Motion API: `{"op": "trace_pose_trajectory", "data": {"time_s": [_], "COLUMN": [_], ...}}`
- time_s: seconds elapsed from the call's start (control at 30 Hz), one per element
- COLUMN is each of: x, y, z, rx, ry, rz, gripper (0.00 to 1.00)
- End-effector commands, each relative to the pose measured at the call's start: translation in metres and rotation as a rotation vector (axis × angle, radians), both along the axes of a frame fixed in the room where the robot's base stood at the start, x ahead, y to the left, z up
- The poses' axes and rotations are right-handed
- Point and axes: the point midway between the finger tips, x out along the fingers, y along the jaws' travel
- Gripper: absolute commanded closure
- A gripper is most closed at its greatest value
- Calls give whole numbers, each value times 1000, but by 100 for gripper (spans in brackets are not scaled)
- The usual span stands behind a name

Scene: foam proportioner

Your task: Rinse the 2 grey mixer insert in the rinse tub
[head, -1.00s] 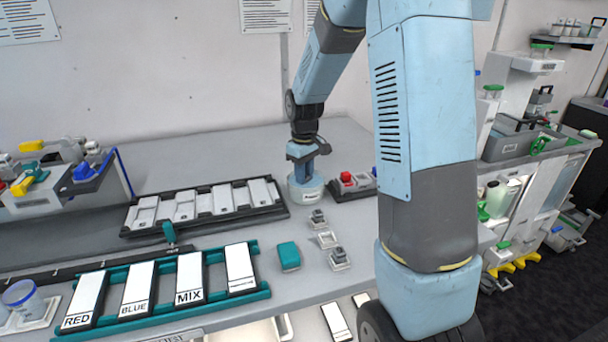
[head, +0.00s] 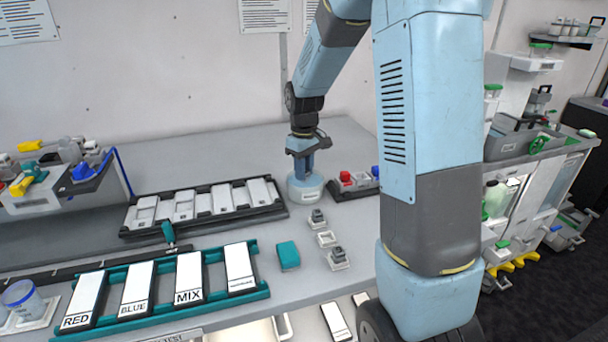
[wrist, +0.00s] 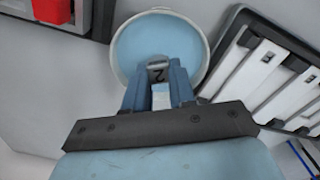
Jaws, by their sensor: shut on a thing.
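The rinse tub (head: 305,194) is a round pale tub with light blue water, standing at the back right of the bench. My gripper (head: 301,166) is right over it. In the wrist view my gripper (wrist: 159,90) is shut on the grey mixer insert (wrist: 158,72), which is marked 2. The insert is within the outline of the tub (wrist: 115,60). I cannot tell whether it touches the water. In the head view the insert is hidden by my fingers and the tub.
Two small dark-topped pieces (head: 317,218) (head: 338,256) sit on pale holders, with an empty holder (head: 327,239) between them. A box with red and blue buttons (head: 352,182) is just right of the tub. A black rack (head: 203,205) lies to its left.

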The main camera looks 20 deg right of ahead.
Motion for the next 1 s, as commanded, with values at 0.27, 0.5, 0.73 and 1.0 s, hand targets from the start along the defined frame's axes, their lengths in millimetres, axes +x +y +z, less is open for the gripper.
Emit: {"op": "trace_pose_trajectory", "data": {"time_s": [0.27,0.5,0.73,1.0], "x": [0,0,0,0], "y": [0,0,0,0], "z": [23,42,61,71], "rx": [0,0,0,0], "ry": [-2,-1,-2,1], "rz": [0,0,0,0], "gripper": [100,100,100,100]}}
